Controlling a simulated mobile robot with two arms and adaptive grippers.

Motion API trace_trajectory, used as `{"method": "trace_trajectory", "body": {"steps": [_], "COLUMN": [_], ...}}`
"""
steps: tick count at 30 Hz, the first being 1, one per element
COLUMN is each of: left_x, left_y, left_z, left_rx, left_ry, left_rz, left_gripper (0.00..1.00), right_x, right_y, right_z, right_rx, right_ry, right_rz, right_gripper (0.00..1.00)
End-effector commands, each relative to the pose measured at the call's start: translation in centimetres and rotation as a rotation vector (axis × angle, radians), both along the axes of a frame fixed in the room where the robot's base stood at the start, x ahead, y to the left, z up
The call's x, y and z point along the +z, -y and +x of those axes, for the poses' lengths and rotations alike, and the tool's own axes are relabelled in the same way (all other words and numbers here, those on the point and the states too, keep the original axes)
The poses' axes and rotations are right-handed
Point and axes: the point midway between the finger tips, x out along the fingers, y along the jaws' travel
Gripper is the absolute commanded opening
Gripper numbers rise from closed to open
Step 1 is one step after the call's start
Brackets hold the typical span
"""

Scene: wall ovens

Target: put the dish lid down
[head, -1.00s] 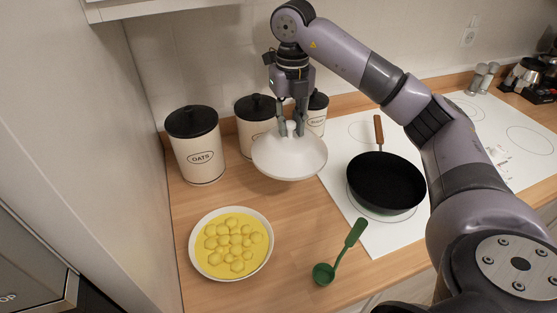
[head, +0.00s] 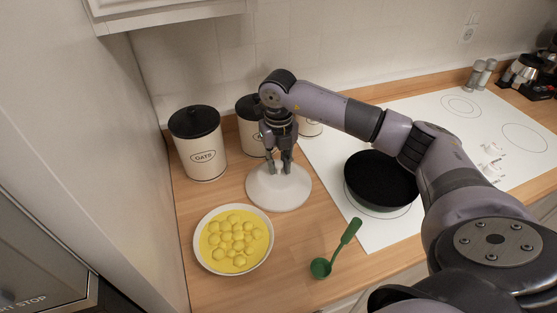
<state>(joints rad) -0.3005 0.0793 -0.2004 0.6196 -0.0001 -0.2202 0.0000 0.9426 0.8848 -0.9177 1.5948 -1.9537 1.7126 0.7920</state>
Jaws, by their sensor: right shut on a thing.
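The white dish lid (head: 279,190) is at the wooden counter (head: 298,236), behind and to the right of the dish; it looks to be at counter level, but I cannot tell if it touches. My right gripper (head: 279,168) points down and is shut on the lid's knob, which the fingers mostly hide. The round white dish (head: 199,252) holds yellow food with several round pieces and stands uncovered at the front left. My left gripper is not in view.
An OATS canister (head: 203,157) and another canister (head: 249,136) stand by the wall; a third is mostly behind my arm. A black pan (head: 380,179) sits on the white cooktop (head: 330,160). A green ladle (head: 336,250) lies in front. Counter between dish and ladle is clear.

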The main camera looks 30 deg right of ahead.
Motion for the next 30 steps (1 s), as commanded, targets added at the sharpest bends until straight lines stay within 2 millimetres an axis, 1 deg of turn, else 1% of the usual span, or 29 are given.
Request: {"method": "trace_trajectory", "body": {"steps": [6,10,11,19,27,30], "left_x": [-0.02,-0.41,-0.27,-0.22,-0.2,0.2], "left_y": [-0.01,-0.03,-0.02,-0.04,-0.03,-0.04], "left_z": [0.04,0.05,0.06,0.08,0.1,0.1], "left_rx": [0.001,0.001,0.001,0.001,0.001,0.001], "left_ry": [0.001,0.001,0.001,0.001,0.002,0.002], "left_rz": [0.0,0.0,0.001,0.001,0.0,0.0], "left_gripper": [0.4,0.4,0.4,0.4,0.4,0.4], "right_x": [-0.02,-0.47,-0.34,-0.31,-0.27,0.21], "right_y": [-0.03,-0.03,-0.02,-0.02,-0.02,-0.02], "right_z": [0.06,0.06,0.04,0.04,0.04,0.05], "right_rx": [0.001,0.001,0.001,0.001,0.001,0.001], "right_ry": [0.002,0.002,0.001,0.001,0.001,0.001], "right_rz": [0.001,0.001,0.001,0.001,0.001,0.001], "right_gripper": [0.0,0.0,0.23,0.41,0.41,0.41]}}
